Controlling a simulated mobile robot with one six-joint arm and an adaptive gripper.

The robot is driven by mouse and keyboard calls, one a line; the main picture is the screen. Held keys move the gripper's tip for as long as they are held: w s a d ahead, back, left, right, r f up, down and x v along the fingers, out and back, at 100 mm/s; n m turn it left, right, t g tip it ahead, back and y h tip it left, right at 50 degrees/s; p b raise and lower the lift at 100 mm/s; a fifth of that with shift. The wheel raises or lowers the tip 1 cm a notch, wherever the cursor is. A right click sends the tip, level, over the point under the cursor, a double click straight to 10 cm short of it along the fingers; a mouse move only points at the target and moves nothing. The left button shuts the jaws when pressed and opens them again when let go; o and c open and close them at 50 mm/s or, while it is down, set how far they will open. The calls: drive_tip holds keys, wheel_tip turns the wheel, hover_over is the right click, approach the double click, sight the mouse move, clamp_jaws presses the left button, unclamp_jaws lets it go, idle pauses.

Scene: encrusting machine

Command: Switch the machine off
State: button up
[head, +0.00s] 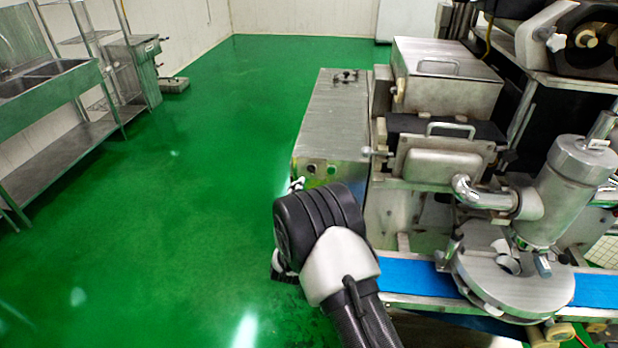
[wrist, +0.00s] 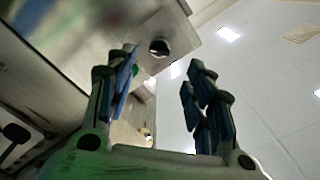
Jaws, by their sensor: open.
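The encrusting machine (head: 445,75) stands at the right in the head view. Its steel cabinet (head: 335,110) has small round controls on the near face, just beyond my arm. In the wrist view, a dark round knob (wrist: 160,47) with a pale rim sits near the edge of the steel panel (wrist: 110,25). A small green spot (wrist: 137,69) shows below it, partly behind the left finger. My gripper (wrist: 163,60) is open and empty, its blue-padded fingers apart. The knob appears between the fingertips; contact cannot be told. In the head view my arm hides most of my gripper.
A blue conveyor belt (head: 405,275) runs right of my arm, under a round steel fixture (head: 515,275). A steel sink bench (head: 50,95) and a rack stand along the left wall. The green floor (head: 170,220) between them is clear.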

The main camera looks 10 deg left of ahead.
sight(311, 170)
drive_tip(key=w, duration=0.4)
drive_tip(key=w+b, duration=0.1)
drive_tip(key=w, duration=0.3)
drive_tip(key=shift+w+d, duration=0.2)
drive_tip(key=shift+w, duration=0.2)
drive_tip(key=shift+c, duration=0.4)
drive_tip(key=c, duration=1)
